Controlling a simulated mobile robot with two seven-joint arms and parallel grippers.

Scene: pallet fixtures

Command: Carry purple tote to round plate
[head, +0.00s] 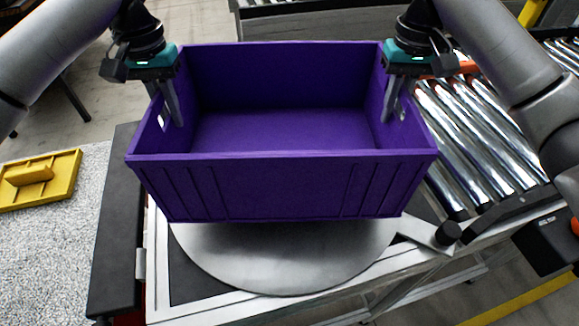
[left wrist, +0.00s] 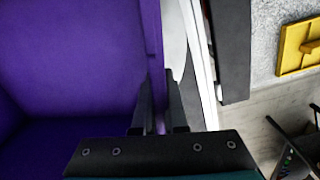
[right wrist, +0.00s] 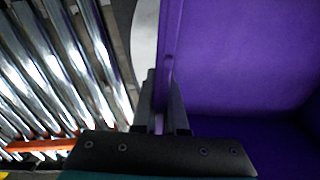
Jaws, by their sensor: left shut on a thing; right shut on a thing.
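The purple tote (head: 280,185) is an open, empty box in the middle of the head view, over the round plate (head: 285,262). The plate is a grey metal disc, and the tote hides its far part. I cannot tell for sure whether the tote touches it. My left gripper (head: 172,110) is shut on the tote's left wall, and the left wrist view shows its fingers (left wrist: 160,115) on both sides of that wall. My right gripper (head: 394,105) is shut on the right wall, with its fingers (right wrist: 162,110) astride it in the right wrist view.
A roller conveyor (head: 480,140) runs along the right side. A black block (head: 118,230) borders the plate's frame on the left. A yellow object with a handle (head: 38,180) lies on a speckled grey surface at the far left.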

